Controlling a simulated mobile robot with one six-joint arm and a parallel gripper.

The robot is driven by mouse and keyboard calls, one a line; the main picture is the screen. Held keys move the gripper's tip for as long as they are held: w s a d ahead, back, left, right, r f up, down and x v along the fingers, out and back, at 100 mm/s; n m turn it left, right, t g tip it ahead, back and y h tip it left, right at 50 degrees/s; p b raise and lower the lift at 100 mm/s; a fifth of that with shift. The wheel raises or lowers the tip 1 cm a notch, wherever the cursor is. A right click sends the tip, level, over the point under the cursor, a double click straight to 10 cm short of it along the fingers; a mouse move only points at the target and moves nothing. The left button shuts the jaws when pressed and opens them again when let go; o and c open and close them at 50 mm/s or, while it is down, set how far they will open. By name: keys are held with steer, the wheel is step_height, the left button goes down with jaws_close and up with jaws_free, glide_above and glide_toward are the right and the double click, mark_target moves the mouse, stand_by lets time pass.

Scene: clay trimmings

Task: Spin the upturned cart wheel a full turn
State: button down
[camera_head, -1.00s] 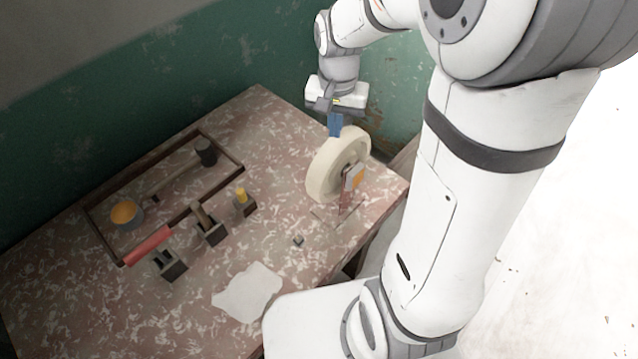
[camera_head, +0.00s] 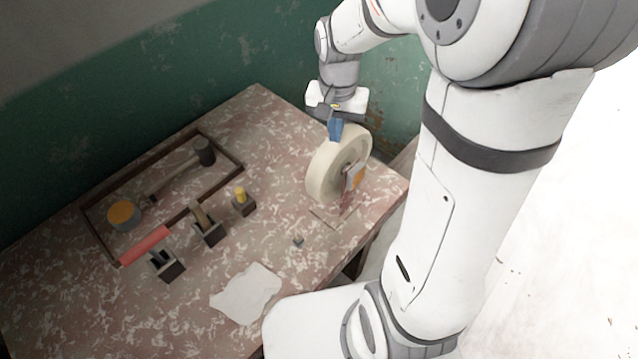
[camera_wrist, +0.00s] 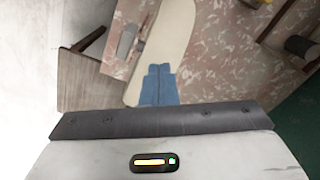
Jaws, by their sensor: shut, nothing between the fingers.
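The cart wheel (camera_head: 326,172) is a thick cream disc standing on edge near the table's right corner, held in a small stand with an orange patch (camera_head: 357,178) on its near side. My gripper (camera_head: 335,132) points down at the wheel's upper rim with its blue fingers shut and empty. In the wrist view the blue fingers (camera_wrist: 159,84) overlap the wheel's cream rim (camera_wrist: 172,30). They look at or very close to the rim; contact is not certain.
A dark-framed tray (camera_head: 100,232) holds a mallet (camera_head: 190,164) and a round orange-topped tin (camera_head: 124,215). A white cloth (camera_head: 247,293) lies near the front edge. The green wall (camera_head: 120,130) runs behind the table.

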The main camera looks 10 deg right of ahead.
mark_target(351, 129)
steer(key=w+d, duration=0.1)
steer(key=d, duration=0.1)
steer(key=w+d, duration=0.2)
steer(key=shift+w+d+f+p, duration=0.1)
steer(key=shift+d+p, duration=0.15)
steer(key=shift+p, duration=0.05)
steer(key=r, duration=0.1)
steer(key=r+p, duration=0.1)
steer(key=p, duration=0.1)
steer(key=shift+w+d+r, duration=0.25)
steer(key=shift+d+r, duration=0.1)
steer(key=shift+r, duration=0.05)
steer(key=shift+d+f, duration=0.1)
stand_by(0.7)
steer(key=s+a, duration=0.2)
steer(key=a, duration=0.1)
steer(key=s+a, duration=0.1)
steer(key=a, duration=0.1)
steer(key=shift+s+a+b, duration=0.25)
steer(key=shift+s+b, duration=0.15)
